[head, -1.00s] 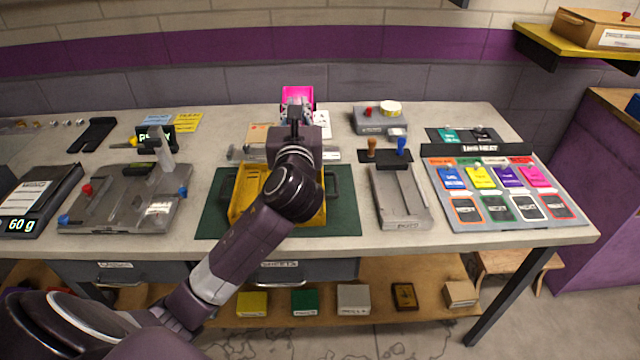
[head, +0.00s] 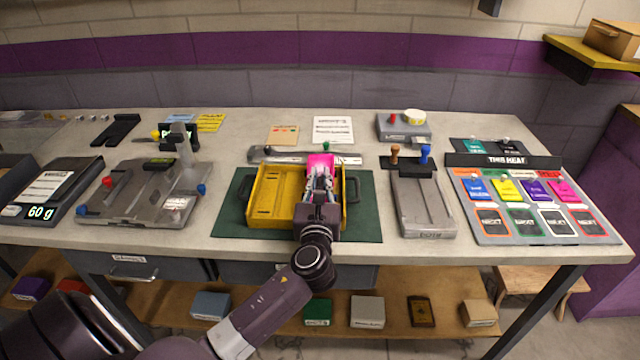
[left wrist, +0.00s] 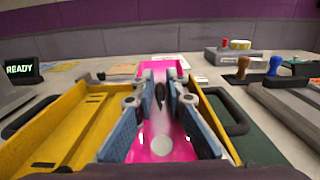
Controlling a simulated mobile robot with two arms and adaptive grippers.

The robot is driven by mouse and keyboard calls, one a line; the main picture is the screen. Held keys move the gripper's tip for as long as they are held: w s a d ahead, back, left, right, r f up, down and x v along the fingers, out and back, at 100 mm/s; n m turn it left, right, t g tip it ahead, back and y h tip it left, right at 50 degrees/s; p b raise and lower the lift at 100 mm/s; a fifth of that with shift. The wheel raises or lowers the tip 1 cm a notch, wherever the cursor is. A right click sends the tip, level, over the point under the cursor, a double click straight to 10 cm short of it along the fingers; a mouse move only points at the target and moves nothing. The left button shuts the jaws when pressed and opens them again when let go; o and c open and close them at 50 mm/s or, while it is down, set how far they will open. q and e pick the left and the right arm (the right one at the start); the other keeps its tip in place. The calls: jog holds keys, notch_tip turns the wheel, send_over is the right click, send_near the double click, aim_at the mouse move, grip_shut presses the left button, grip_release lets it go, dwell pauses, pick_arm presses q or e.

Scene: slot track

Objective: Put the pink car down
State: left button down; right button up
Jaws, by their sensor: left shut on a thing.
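The pink car (head: 321,160) is at my left gripper (head: 320,182), over the right part of the yellow tray (head: 262,196). In the left wrist view the pink car (left wrist: 162,68) lies lengthwise between the two blue-padded fingers of the gripper (left wrist: 161,115), which are shut on it. The yellow tray (left wrist: 62,122) shows on both sides of the car there. The gripper hides much of the car, and I cannot tell whether its underside touches the tray floor. My right gripper is not in view.
The yellow tray has dark handles and sits on a green mat (head: 366,219). A grey track (head: 425,205) with brown and blue pegs stands to the right. A grey fixture (head: 140,195) stands to the left. A card board (head: 525,205) lies at the far right.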

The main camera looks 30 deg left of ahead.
pick_arm(q)
jog(key=shift+f, duration=0.45)
jog(key=shift+f, duration=0.1)
jog(key=shift+f, duration=0.4)
jog(key=c, duration=1.9)
grip_release()
jog(key=shift+c, duration=0.2)
jog(key=shift+r, duration=0.1)
jog(key=v, duration=0.8)
jog(key=b+v, duration=0.1)
jog(key=v, duration=0.3)
jog(key=shift+r, duration=0.35)
